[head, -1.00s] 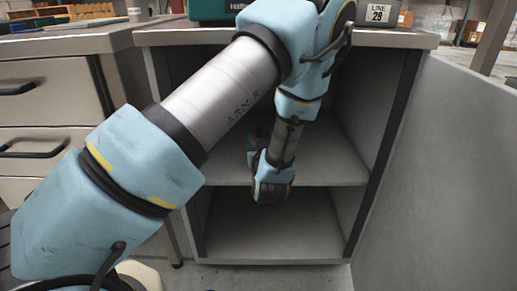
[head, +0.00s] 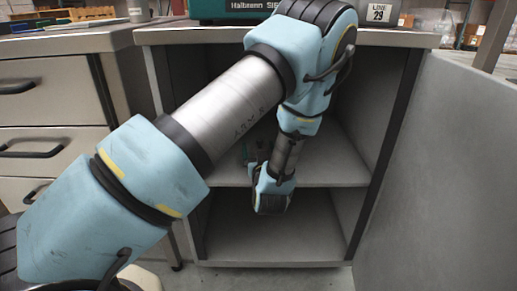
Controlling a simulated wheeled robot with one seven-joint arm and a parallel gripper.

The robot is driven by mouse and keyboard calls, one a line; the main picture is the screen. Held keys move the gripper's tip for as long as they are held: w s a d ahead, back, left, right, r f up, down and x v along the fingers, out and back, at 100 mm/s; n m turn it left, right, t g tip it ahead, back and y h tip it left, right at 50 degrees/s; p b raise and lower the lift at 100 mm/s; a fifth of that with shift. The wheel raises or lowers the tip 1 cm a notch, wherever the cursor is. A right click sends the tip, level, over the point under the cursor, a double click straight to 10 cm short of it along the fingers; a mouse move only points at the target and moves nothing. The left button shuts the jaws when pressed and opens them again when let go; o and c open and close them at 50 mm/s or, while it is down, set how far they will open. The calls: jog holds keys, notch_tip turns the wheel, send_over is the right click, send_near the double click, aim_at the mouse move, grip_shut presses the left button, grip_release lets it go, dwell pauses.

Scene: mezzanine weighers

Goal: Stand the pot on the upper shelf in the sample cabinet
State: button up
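The sample cabinet (head: 404,110) stands open in front of me, under a worktop. Its upper shelf (head: 335,172) runs across the middle, with a lower compartment (head: 270,232) beneath; the bare parts I see of both are clear. My arm reaches into the cabinet, and its wrist hangs in front of the upper shelf's front edge. A small dark greenish shape (head: 246,155) shows just left of the wrist, above the shelf; I cannot tell whether it is my gripper or something held. My gripper's fingers are hidden behind the wrist, and I cannot make out the pot.
The open cabinet door (head: 440,180) stands out on the right. A drawer unit (head: 45,105) stands on the left. On the worktop (head: 190,36) are a green device (head: 225,10) and a "LINE 29" block (head: 379,13).

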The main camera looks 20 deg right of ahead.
jog(key=shift+s+r, duration=0.1)
jog(key=shift+s, duration=0.1)
jog(key=p+v, duration=0.2)
jog(key=v, duration=0.9)
jog(key=shift+s+a, duration=0.2)
jog(key=shift+s, duration=0.1)
